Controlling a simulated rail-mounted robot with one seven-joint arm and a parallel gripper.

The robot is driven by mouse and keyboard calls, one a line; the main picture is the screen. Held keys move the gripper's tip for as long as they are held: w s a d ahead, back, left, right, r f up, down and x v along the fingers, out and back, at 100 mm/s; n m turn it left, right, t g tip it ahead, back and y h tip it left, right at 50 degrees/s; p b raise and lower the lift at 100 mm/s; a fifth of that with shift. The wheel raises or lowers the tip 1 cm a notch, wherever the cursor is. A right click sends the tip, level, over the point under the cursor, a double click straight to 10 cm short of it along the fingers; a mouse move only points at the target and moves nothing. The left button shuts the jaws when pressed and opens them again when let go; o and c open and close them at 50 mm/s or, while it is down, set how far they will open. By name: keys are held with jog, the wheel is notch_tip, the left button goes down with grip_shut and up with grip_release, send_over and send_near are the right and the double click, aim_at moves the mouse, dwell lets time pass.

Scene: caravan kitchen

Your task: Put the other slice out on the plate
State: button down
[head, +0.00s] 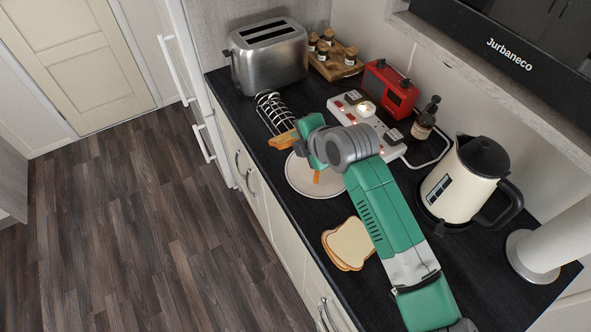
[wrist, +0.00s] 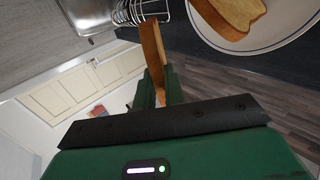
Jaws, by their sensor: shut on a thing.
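My gripper (head: 298,144) is shut on a browned slice of bread (head: 283,140), which it holds upright, seen nearly edge-on between the fingers in the wrist view (wrist: 152,48). The slice is beside the near end of the wire toast rack (head: 270,112); I cannot tell whether it is fully clear of the wires. The white round plate (head: 303,187) lies just nearer than the rack, partly under my gripper. Another slice (wrist: 232,14) lies on the plate in the wrist view; in the head view my arm hides most of it.
A steel toaster (head: 268,58) stands behind the rack. Several bread slices (head: 349,244) lie stacked near the counter's front edge. A white power strip (head: 366,112), red radio (head: 389,90), dark pump bottle (head: 424,120) and cream kettle (head: 459,183) stand along the wall side.

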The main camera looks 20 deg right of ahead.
notch_tip(320, 180, down, 8)
jog(key=b, duration=0.4)
jog(key=shift+f+b, duration=0.15)
jog(key=shift+b, duration=0.15)
jog(key=c, duration=1.6)
grip_release()
jog(key=shift+s+r+p, duration=0.2)
jog(key=shift+r+p, duration=0.25)
jog(key=p+v, duration=0.4)
jog(key=v, duration=0.3)
jog(key=shift+s, duration=0.2)
